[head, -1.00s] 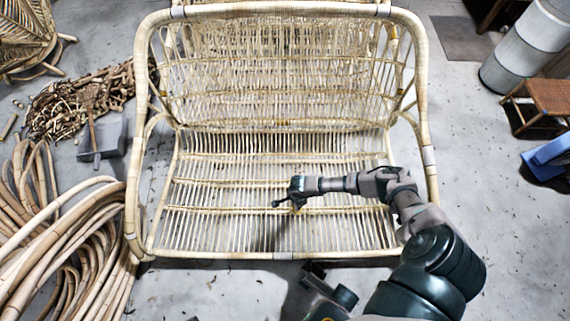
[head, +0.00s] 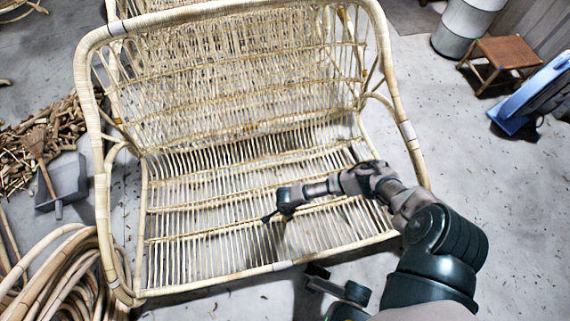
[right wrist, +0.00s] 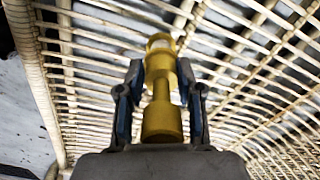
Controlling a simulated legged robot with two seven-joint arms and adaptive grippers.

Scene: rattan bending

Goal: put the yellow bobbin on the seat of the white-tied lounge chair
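The rattan lounge chair (head: 215,190) fills the middle of the head view, with a slatted seat and pale white wraps on its right arm. My right gripper (head: 270,215) is over the front part of the seat. In the right wrist view the yellow bobbin (right wrist: 162,120) stands between the two blue-edged fingers of my right gripper (right wrist: 159,75), which are closed about it. Rattan slats show behind it; the gap to the seat cannot be told. In the head view the bobbin cannot be made out.
Rattan coils (head: 65,275) lie at the lower left, with a grey dustpan (head: 68,180) and cane scraps behind. A brown stool (head: 505,52), a grey drum (head: 465,28) and a blue object (head: 530,95) stand at the right. The floor right of the chair is mostly clear.

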